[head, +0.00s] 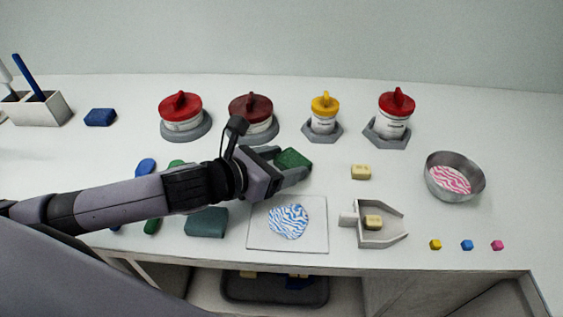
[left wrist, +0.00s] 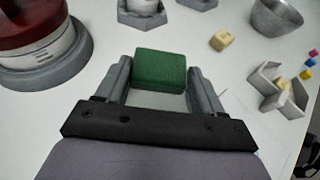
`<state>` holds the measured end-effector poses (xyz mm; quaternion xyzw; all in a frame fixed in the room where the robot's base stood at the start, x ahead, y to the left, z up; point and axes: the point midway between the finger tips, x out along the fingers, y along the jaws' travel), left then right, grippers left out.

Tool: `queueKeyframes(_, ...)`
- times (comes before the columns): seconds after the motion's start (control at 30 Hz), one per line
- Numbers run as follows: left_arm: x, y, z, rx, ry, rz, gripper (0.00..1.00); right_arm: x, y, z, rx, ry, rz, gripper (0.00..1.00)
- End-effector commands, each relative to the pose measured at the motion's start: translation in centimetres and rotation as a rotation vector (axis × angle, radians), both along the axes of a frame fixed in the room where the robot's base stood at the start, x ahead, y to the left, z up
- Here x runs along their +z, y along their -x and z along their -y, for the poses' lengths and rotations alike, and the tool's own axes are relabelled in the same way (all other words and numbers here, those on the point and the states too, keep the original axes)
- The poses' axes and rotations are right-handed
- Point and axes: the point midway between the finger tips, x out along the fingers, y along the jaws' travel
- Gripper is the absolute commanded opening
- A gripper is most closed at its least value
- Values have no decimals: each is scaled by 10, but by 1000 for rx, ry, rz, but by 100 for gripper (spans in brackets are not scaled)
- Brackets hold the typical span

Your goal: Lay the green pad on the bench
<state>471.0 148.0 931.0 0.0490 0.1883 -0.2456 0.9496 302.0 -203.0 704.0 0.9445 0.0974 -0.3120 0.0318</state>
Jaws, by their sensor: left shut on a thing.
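The green pad (head: 294,158) is a small dark green block between the fingers of my left gripper (head: 287,164), over the middle of the bench (head: 340,190). In the left wrist view the pad (left wrist: 161,70) sits between the two fingertips, its top face showing. My left gripper is shut on it. I cannot tell whether the pad touches the bench or is a little above it. My right gripper is in neither view.
A white sheet with a blue-striped disc (head: 288,221) lies just in front. A teal block (head: 206,222) lies left of it. Lidded jars stand on grey bases behind. A yellow block (head: 361,172), grey scoop (head: 392,237) and metal bowl (head: 455,190) are to the right.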

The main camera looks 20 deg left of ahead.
Motion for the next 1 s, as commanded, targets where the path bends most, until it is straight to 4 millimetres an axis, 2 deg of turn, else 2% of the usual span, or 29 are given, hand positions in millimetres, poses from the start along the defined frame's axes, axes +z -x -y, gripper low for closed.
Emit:
queueKeyframes(0.07,-3,0,0,1,-1,-1,40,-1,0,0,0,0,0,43)
queueKeyframes(0.1,-2,0,0,1,-1,-1,81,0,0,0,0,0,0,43)
queueKeyframes(0.13,-2,0,0,1,-1,-1,90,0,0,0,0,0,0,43)
queueKeyframes(0.17,-2,0,0,1,-1,-1,93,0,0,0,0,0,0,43)
queueKeyframes(0.57,2,3,-3,0,-2,0,93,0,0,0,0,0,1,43)
queueKeyframes(1.0,25,56,-32,1,-6,-1,93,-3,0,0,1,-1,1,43)
